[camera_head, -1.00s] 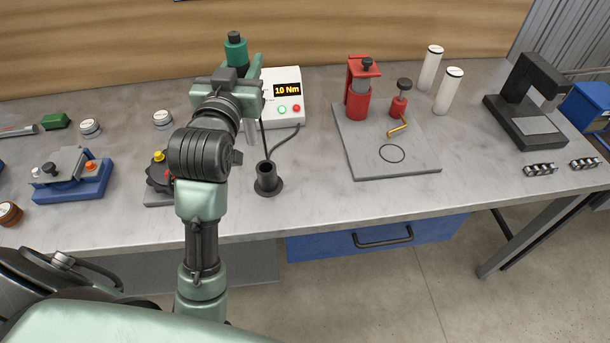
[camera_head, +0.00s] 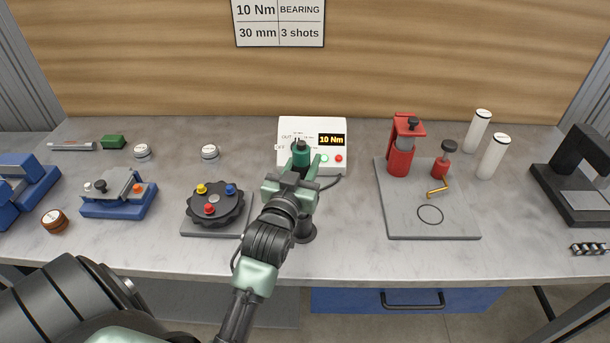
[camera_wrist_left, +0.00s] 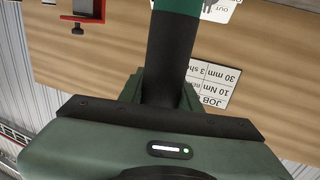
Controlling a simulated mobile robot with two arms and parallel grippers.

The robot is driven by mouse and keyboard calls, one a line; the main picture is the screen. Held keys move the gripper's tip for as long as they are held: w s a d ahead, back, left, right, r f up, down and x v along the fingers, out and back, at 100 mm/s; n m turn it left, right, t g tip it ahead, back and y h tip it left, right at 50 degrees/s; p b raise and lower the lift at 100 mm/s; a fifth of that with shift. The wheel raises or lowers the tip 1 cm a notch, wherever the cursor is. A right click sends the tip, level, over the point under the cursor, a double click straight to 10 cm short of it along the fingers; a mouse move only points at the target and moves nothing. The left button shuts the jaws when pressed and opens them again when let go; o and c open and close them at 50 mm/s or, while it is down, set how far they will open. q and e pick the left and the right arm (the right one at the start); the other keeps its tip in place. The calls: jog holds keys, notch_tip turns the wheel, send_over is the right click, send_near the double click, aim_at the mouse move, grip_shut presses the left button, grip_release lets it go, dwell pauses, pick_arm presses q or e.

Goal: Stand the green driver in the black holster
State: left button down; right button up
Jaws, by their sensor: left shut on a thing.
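The green driver (camera_head: 301,156) stands roughly upright in my left gripper (camera_head: 298,181), in front of the torque controller. In the left wrist view the driver's black barrel (camera_wrist_left: 169,62) runs between the green jaws (camera_wrist_left: 160,95), with its green part at the top edge. My left gripper is shut on it. My right gripper is not in view.
The white controller (camera_head: 303,128) reading 10 Nm stands behind, its cable near the holster. A dark knobbed disc fixture (camera_head: 214,207) is close on the left. A grey plate (camera_head: 450,222) with red tools is on the right. Bare bench (camera_head: 345,255) lies between holster and plate.

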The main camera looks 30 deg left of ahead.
pick_arm(q)
jog(key=shift+f, duration=2.1)
jog(key=c, duration=1.4)
grip_release()
jog(key=shift+f, duration=0.25)
jog(key=o, duration=0.4)
jog(key=shift+r, duration=0.1)
